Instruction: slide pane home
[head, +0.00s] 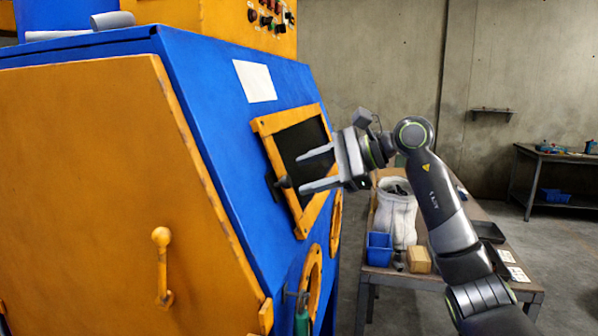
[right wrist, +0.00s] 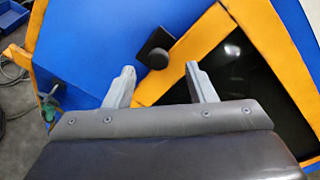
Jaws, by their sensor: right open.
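A dark window pane (head: 297,138) sits inside an orange frame (head: 263,127) on the sloping front of the blue cabinet (head: 205,90). A black knob (head: 283,182) on a small dark plate stands at the frame's left side; the knob (right wrist: 158,58) also shows in the right wrist view beside the orange frame (right wrist: 190,45), with the dark pane (right wrist: 238,95) to its right. My right gripper (head: 301,174) is open and empty in front of the window. In the right wrist view its fingers (right wrist: 160,69) point toward the knob, one on either side. Contact cannot be told. My left gripper is out of view.
A large orange door (head: 90,170) with a handle (head: 162,265) fills the left. Round orange-rimmed ports (head: 311,282) sit below the window. A table at right holds a white sack (head: 396,215), a blue bin (head: 379,250) and a cardboard block (head: 419,260).

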